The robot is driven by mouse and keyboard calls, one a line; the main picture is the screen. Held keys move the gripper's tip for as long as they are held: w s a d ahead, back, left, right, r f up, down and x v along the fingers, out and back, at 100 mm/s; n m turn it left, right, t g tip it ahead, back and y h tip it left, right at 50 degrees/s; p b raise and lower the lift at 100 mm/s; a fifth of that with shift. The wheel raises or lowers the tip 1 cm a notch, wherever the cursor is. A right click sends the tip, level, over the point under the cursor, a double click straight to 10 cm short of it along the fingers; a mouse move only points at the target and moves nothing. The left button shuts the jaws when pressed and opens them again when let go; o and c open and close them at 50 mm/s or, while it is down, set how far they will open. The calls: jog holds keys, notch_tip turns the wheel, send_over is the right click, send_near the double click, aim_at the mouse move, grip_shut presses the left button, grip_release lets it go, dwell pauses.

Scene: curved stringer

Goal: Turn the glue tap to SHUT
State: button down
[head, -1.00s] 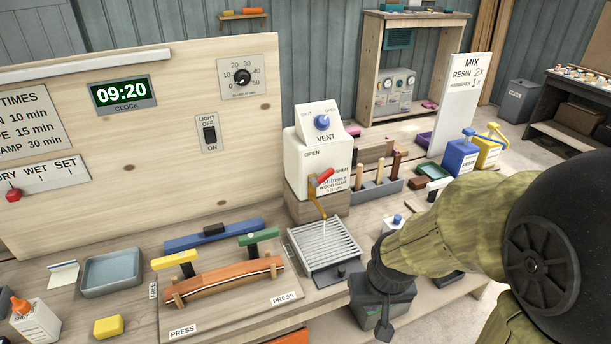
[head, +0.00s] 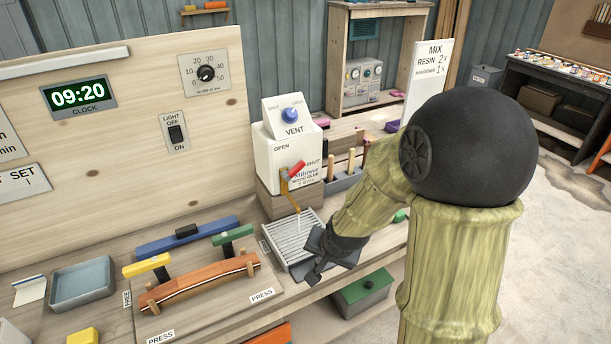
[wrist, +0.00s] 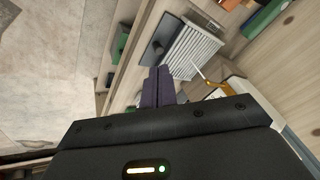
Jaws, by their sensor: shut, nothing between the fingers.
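The glue tap (head: 291,188) sticks out from the front of a white glue container (head: 283,155). Its red handle (head: 297,168) slants up and to the right, with its end close to the word SHUT; OPEN is printed at upper left. A thin pale stream (head: 299,222) shows under the spout, above a slatted drip tray (head: 292,237). My gripper (head: 314,278) is shut and empty, in front of the tray, low and apart from the tap. In the wrist view its fingers (wrist: 160,72) are together, with the orange spout (wrist: 210,83) to their right.
A blue VENT knob (head: 290,115) sits on top of the container. An orange curved piece (head: 200,284) in a clamp fixture lies left of the tray. Tool handles (head: 334,165) stand right of the container. A green box (head: 364,291) sits below the bench edge.

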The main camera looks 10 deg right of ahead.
aim_at(293, 170)
jog(key=w+f+m+t+y, duration=0.2)
jog(key=w+m+t, duration=0.2)
jog(key=w+m, duration=0.7)
jog(key=w+d+r+m+t, duration=0.1)
jog(key=w+d+m+t, duration=0.1)
jog(key=w+m, duration=0.3)
jog(key=w+d+r+m+t+h, duration=0.1)
jog(key=w+d+r+m+t, duration=0.1)
jog(key=w+m+t, duration=0.1)
jog(key=shift+w+r+m+b, duration=0.15)
jog(key=shift+w+m+b, duration=0.2)
jog(key=shift+w+m, duration=0.7)
jog(key=w+a+p, duration=0.3)
jog(key=w+p, duration=0.2)
jog(key=w, duration=0.3)
jog(key=shift+w+r, duration=0.25)
jog(key=shift+w, duration=0.05)
jog(key=shift+w+d, duration=0.1)
